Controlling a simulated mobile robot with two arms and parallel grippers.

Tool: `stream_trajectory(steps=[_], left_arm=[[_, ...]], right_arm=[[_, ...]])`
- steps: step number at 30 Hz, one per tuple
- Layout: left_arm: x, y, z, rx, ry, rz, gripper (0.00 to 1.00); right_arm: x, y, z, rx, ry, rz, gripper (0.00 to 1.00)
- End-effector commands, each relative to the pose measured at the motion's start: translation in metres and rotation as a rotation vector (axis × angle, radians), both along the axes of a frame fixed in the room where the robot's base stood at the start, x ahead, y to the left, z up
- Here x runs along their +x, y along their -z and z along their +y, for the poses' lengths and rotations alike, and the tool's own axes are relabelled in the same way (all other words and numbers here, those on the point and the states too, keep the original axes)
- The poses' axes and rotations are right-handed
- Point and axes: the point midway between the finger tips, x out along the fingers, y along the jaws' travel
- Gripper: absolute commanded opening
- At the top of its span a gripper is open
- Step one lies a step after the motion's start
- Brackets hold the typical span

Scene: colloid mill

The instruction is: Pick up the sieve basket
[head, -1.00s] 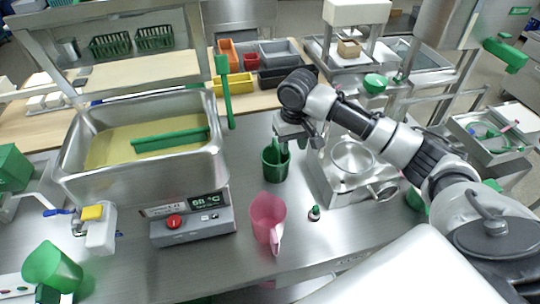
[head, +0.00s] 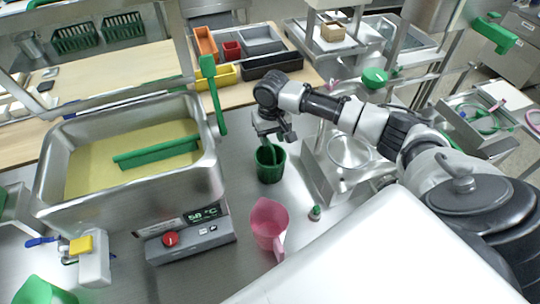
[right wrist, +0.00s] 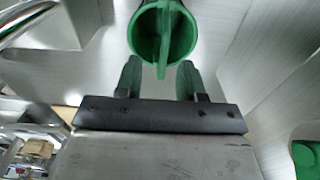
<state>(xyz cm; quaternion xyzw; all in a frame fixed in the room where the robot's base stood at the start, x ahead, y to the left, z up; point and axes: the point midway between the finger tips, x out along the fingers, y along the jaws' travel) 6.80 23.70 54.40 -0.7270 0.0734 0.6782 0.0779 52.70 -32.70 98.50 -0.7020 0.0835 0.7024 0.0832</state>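A green round basket with an upright handle (head: 270,163), which I take to be the sieve basket, stands on the steel bench right of the large tank. It also shows in the right wrist view (right wrist: 180,40), with its handle bar crossing the opening. My right gripper (head: 269,138) is above it, fingers pointing down. In the right wrist view the right gripper (right wrist: 159,78) is open, its two green-looking fingertips apart. The handle's near end lies ahead of the gap between them; no contact is visible. My left gripper is not in view.
A pink jug (head: 268,225) and a small green-capped bottle (head: 315,212) stand in front of the basket. The steel tank (head: 212,165) and its control box (head: 190,240) are at left. A steel machine (head: 325,175) stands close on the right.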

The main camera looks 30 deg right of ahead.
Motion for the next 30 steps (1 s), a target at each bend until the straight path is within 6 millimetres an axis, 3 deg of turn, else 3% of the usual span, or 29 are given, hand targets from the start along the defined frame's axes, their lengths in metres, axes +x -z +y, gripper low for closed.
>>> stream_trajectory(steps=[6,15,23,30], left_arm=[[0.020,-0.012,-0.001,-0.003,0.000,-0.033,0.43],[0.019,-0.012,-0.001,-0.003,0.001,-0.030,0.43],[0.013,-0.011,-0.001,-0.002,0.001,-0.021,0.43],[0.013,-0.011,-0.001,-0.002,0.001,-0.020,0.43]], right_arm=[[0.002,0.030,0.003,-0.001,0.000,0.002,0.39],[0.002,0.036,0.003,-0.001,-0.001,0.000,0.39],[0.002,0.036,0.003,0.000,-0.001,0.000,0.01],[0.003,0.036,0.003,0.000,-0.001,-0.001,0.00]])
